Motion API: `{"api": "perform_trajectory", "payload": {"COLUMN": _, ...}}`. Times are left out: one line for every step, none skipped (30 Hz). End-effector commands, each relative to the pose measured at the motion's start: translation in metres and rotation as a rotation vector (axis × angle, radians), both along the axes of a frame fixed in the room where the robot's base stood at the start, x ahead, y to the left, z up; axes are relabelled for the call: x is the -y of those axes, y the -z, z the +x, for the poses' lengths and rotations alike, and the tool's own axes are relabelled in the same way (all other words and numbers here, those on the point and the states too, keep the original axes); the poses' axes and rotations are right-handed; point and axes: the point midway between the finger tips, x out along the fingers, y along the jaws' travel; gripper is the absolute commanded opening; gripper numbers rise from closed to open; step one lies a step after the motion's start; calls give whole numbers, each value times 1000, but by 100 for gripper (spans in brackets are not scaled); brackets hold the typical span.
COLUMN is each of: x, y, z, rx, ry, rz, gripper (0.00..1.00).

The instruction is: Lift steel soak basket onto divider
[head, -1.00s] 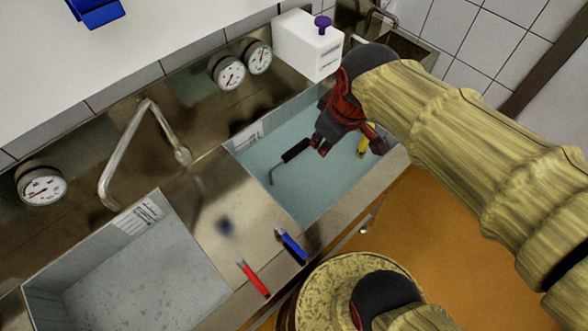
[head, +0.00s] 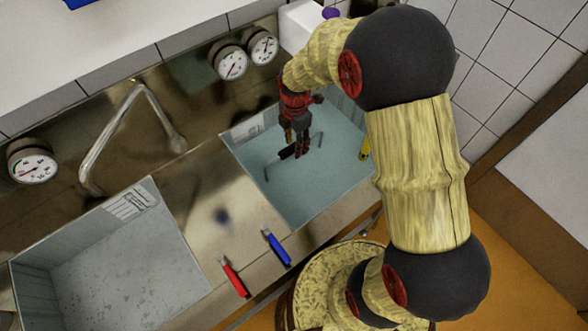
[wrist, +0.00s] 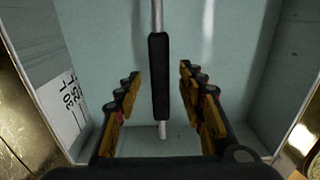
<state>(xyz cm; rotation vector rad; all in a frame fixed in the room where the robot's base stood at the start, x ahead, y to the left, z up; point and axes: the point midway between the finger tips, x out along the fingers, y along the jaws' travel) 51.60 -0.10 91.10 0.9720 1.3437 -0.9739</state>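The steel soak basket shows only as a bent steel handle with a black grip (head: 280,156), over the blue liquid of the right basin (head: 318,206); I cannot make out its body. The black grip also shows upright in the middle of the wrist view (wrist: 159,75). My gripper (head: 301,152) points down into this basin at the handle. In the wrist view my gripper (wrist: 160,98) is open, one yellow-padded finger on each side of the grip, with gaps visible. The steel divider (head: 180,195) lies left of the basin.
A red-handled tool (head: 233,277) and a blue-handled tool (head: 277,247) lie at the divider's front. A yellow item (head: 365,148) is at the right basin's right side. A tap (head: 130,115) stands behind the divider. A grey left basin (head: 120,255) lies beyond it.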

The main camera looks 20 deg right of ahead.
Motion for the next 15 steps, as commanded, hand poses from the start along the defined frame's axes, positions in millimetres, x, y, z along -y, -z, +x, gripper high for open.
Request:
{"api": "perform_trajectory", "payload": {"x": 0, "y": 5, "z": 0, "rx": 1, "ry": 0, "rz": 0, "gripper": 39}}
{"api": "perform_trajectory", "payload": {"x": 0, "y": 7, "z": 0, "rx": 1, "ry": 1, "rz": 0, "gripper": 39}}
{"api": "perform_trajectory", "payload": {"x": 0, "y": 9, "z": 0, "rx": 1, "ry": 1, "rz": 0, "gripper": 39}}
{"api": "perform_trajectory", "payload": {"x": -1, "y": 11, "z": 0, "rx": 1, "ry": 1, "rz": 0, "gripper": 39}}
{"api": "perform_trajectory", "payload": {"x": -1, "y": 14, "z": 0, "rx": 1, "ry": 1, "rz": 0, "gripper": 39}}
{"api": "perform_trajectory", "payload": {"x": -1, "y": 19, "z": 0, "rx": 0, "ry": 1, "rz": 0, "gripper": 39}}
{"api": "perform_trajectory", "payload": {"x": -1, "y": 23, "z": -1, "rx": -1, "ry": 1, "rz": 0, "gripper": 39}}
{"api": "perform_trajectory", "payload": {"x": -2, "y": 28, "z": -1, "rx": -1, "ry": 2, "rz": 0, "gripper": 39}}
{"api": "perform_trajectory", "payload": {"x": -2, "y": 34, "z": -1, "rx": -1, "ry": 2, "rz": 0, "gripper": 39}}
{"api": "perform_trajectory", "payload": {"x": -3, "y": 39, "z": -1, "rx": -1, "ry": 2, "rz": 0, "gripper": 39}}
{"api": "perform_trajectory", "payload": {"x": -3, "y": 43, "z": -1, "rx": -1, "ry": 2, "rz": 0, "gripper": 39}}
{"api": "perform_trajectory", "payload": {"x": -2, "y": 48, "z": -1, "rx": -1, "ry": 2, "rz": 0, "gripper": 39}}
{"api": "perform_trajectory", "payload": {"x": -2, "y": 52, "z": -1, "rx": 0, "ry": 2, "rz": 0, "gripper": 39}}
{"api": "perform_trajectory", "payload": {"x": -2, "y": 54, "z": -1, "rx": 1, "ry": 2, "rz": 0, "gripper": 39}}
{"api": "perform_trajectory", "payload": {"x": -2, "y": 56, "z": -1, "rx": 2, "ry": 2, "rz": 0, "gripper": 39}}
